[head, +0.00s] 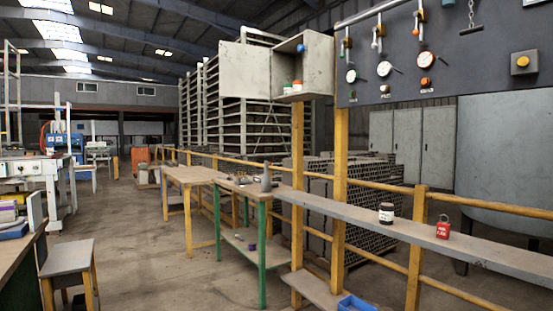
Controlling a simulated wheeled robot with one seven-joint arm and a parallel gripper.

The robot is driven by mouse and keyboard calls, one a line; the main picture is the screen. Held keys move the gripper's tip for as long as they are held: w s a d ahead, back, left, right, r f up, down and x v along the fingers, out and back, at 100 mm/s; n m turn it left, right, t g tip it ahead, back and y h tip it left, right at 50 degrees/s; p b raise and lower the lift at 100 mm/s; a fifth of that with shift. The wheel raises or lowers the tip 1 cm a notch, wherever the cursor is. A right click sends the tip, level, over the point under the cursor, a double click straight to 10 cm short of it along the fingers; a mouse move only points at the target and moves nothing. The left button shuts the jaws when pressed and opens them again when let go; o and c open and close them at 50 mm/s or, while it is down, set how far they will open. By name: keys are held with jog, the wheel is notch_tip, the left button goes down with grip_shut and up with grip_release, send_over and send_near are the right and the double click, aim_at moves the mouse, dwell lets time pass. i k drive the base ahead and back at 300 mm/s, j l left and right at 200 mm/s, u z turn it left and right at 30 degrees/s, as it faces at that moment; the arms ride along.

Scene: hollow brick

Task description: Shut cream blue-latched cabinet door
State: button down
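The cream cabinet (319,66) is mounted high on a yellow post, right of the picture's middle. Its door (245,71) stands wide open, swung out to the left. A small blue piece (300,48), apparently the latch, shows at the cabinet's opening. Small containers (297,86) with red and green on them sit on the cabinet floor. My gripper is not in view.
The floor (150,270) at centre left is clear, beside a stool (67,258).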

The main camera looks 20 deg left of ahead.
aim_at(244, 69)
jog(key=i+j, duration=0.15)
jog(key=j, duration=0.25)
jog(key=i+j, duration=0.1)
jog(key=j, duration=0.3)
jog(key=i+j, duration=0.15)
jog(key=j, duration=0.2)
jog(key=i+j, duration=0.15)
jog(key=j, duration=0.25)
jog(key=i+j, duration=0.15)
jog(key=j, duration=0.25)
